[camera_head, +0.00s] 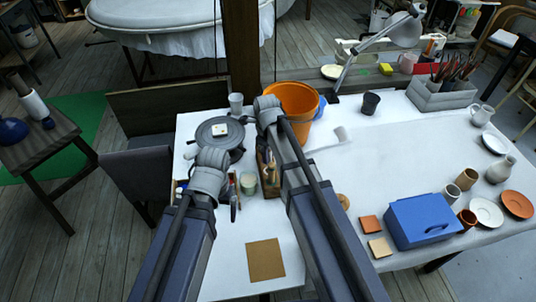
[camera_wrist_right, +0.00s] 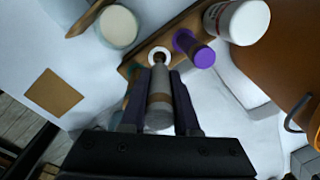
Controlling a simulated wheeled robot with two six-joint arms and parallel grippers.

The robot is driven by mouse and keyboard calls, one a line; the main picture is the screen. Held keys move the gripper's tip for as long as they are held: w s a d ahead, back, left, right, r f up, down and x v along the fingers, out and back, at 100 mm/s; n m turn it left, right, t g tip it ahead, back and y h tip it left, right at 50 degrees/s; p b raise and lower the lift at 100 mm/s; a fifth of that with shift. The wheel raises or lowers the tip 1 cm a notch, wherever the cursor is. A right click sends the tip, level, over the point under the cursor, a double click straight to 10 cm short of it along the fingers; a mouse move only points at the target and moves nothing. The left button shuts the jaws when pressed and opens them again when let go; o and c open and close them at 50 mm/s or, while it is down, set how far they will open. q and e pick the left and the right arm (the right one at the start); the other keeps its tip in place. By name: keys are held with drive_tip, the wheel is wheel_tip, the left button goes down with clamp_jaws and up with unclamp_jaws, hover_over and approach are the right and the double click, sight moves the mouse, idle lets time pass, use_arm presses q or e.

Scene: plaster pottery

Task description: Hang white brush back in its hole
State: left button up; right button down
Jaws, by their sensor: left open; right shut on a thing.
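My right gripper (camera_wrist_right: 157,78) is shut on the white brush (camera_wrist_right: 159,112), whose pale grey handle lies between the two fingers in the right wrist view. The brush's far end lines up with a white-ringed hole (camera_wrist_right: 160,54) in a wooden rack (camera_wrist_right: 133,62). I cannot tell how deep the brush is in the hole. In the head view the wooden rack (camera_head: 268,185) is partly hidden behind my right arm. My left gripper (camera_head: 211,163) is open near the dark round wheel (camera_head: 218,134), left of the rack; its fingers are mostly hidden.
A purple-handled tool (camera_wrist_right: 194,48) stands in the rack beside the brush. A white jar (camera_wrist_right: 238,20), a pale cup (camera_wrist_right: 117,27) and an orange bucket (camera_head: 294,103) are close by. A blue box (camera_head: 424,220) stands at right.

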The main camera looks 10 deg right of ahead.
drive_tip(key=shift+f+b, duration=2.1)
drive_tip(key=shift+f, duration=0.1)
drive_tip(key=shift+f, duration=0.25)
drive_tip(key=c, duration=0.6)
unclamp_jaws()
drive_tip(key=r+p, duration=0.7)
drive_tip(key=shift+s+a+r, duration=0.15)
drive_tip(key=shift+s+r, duration=0.1)
drive_tip(key=shift+r, duration=0.15)
